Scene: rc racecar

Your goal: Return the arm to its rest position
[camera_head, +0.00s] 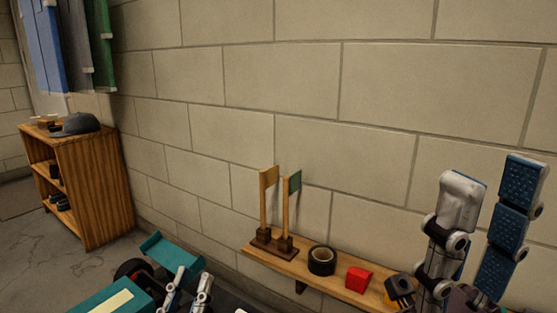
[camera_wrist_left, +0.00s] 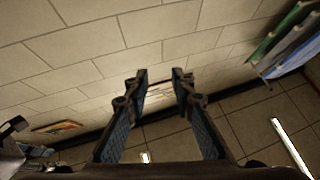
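My left gripper (camera_head: 194,272) shows at the bottom edge of the head view, in front of a teal car. In the left wrist view its two fingers (camera_wrist_left: 160,76) stand apart with nothing between them. My right gripper (camera_head: 494,174) is large at the right of the head view, pointing up. Its fingers with blue pads are apart and empty, in front of the right end of the wall shelf. Most of both arms is out of view.
The teal car (camera_head: 113,297) is partly cut off below. The wall shelf (camera_head: 330,276) holds two small flags (camera_head: 276,210), black tape (camera_head: 322,261), a red block (camera_head: 358,279) and a yellow-black item (camera_head: 399,291). A wooden cabinet (camera_head: 95,190) with a cap (camera_head: 77,124) stands left.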

